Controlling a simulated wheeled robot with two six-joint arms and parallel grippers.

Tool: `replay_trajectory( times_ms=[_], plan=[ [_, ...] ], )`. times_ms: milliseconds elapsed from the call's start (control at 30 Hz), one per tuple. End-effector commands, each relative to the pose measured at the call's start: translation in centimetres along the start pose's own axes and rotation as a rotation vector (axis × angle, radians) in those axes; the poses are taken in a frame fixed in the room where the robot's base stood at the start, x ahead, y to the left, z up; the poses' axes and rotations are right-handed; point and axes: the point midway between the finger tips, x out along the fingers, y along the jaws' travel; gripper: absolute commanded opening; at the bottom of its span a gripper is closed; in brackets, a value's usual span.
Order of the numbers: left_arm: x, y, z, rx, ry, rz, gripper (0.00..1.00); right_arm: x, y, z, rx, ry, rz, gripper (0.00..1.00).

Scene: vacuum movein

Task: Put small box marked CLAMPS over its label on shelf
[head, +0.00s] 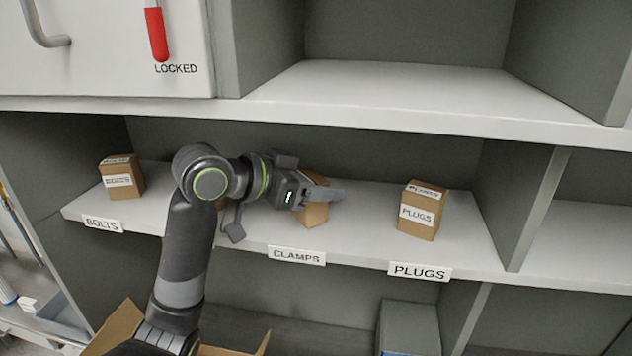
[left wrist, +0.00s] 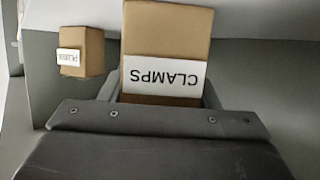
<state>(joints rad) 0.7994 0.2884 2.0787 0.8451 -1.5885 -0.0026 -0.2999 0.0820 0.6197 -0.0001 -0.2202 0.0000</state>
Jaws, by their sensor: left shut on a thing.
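The small brown box marked CLAMPS (head: 313,212) is at the middle of the shelf, above and behind the CLAMPS label (head: 297,255) on the shelf edge. My left gripper (head: 318,192) is shut on it and hides part of it. In the left wrist view the CLAMPS box (left wrist: 165,45) sits between the fingers, its white label upside down in the picture. I cannot tell whether the box touches the shelf (head: 362,240). My right gripper is not in view.
A BOLTS box (head: 121,177) stands at the left of the shelf and a PLUGS box (head: 420,211) at the right, each above its label. An upper shelf (head: 400,95) overhangs. An open carton (head: 115,328) is below. A locked white door (head: 110,50) is upper left.

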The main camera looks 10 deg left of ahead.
Motion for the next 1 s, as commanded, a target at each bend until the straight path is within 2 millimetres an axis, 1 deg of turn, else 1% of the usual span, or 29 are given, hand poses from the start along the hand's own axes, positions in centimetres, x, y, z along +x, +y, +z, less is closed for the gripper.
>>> replay_trajectory(
  times_ms=[33,100,200,567,667,1000],
  plan=[
    [0.1,0.0,0.2,0.0,0.0,0.0,0.57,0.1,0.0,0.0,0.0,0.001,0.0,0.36],
    [0.0,0.0,0.1,0.0,0.0,0.0,0.67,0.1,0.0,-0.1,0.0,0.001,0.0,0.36],
    [0.0,0.0,0.1,0.0,0.0,0.0,0.78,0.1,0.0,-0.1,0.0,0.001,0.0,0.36],
    [-0.2,0.0,-0.2,0.0,0.0,-0.001,0.78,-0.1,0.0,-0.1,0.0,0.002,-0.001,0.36],
    [-1.0,-0.1,-0.1,0.003,0.001,-0.003,0.78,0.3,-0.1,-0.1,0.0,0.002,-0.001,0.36],
    [-5.4,-0.1,0.0,0.004,0.0,-0.005,0.78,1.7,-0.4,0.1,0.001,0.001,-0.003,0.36]
  ],
)
